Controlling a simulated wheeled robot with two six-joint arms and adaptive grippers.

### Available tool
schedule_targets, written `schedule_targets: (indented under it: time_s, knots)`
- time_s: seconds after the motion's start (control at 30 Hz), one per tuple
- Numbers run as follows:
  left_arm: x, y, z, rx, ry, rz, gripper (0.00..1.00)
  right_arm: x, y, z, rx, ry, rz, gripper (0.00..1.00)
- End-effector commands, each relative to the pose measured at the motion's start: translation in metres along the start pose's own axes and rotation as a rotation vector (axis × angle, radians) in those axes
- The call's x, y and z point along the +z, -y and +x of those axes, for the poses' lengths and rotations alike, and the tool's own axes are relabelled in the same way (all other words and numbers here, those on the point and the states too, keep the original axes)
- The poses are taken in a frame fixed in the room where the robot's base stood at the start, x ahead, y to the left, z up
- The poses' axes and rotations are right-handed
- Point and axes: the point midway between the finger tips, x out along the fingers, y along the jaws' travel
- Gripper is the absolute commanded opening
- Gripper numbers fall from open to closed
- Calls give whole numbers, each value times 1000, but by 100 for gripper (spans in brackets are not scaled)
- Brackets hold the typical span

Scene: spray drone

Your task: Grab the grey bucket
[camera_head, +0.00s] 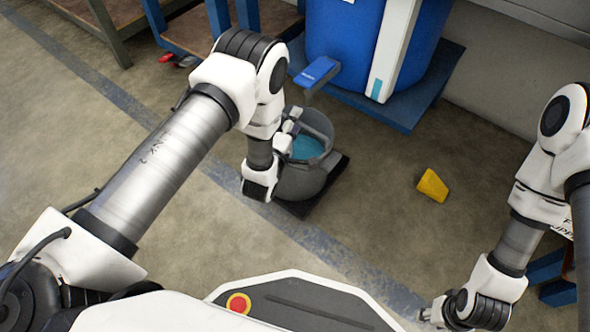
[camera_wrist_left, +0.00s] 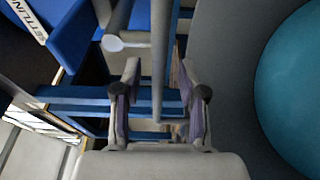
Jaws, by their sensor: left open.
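The grey bucket (camera_head: 303,184) stands upright on a dark base below the blue tank's tap in the head view, with blue liquid (camera_head: 307,147) inside. My left gripper (camera_head: 291,121) is at the bucket's upper left rim, partly hidden by its own wrist. In the left wrist view its two fingers (camera_wrist_left: 160,92) are open, with a thin grey bar (camera_wrist_left: 157,65) between them. It looks like part of the bucket's handle or rim, but I cannot tell which. The liquid (camera_wrist_left: 295,90) fills the right side there. My right gripper (camera_head: 428,314) is low at the right, away from the bucket.
A blue tank (camera_head: 345,30) with a blue tap (camera_head: 316,72) stands on a blue platform (camera_head: 409,117) behind the bucket. A yellow block (camera_head: 433,185) lies on the floor to the right. The floor between the block and the bucket is clear.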

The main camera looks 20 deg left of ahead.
Motion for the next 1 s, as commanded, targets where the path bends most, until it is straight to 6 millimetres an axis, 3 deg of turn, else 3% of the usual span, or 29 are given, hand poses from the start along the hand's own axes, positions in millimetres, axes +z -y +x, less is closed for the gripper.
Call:
schedule_targets:
  time_s: [0.17,0.2,0.3,1.0]
  knots:
    - [0,-1,1,-2,0,0,42,0,0,-1,0,-1,0,40]
    - [0,-1,1,-2,0,0,34,0,0,-1,0,-1,0,40]
    - [0,-1,1,-2,0,0,0,0,0,-1,0,-1,0,40]
    - [0,-12,2,7,0,0,0,0,0,-9,0,0,-1,40]
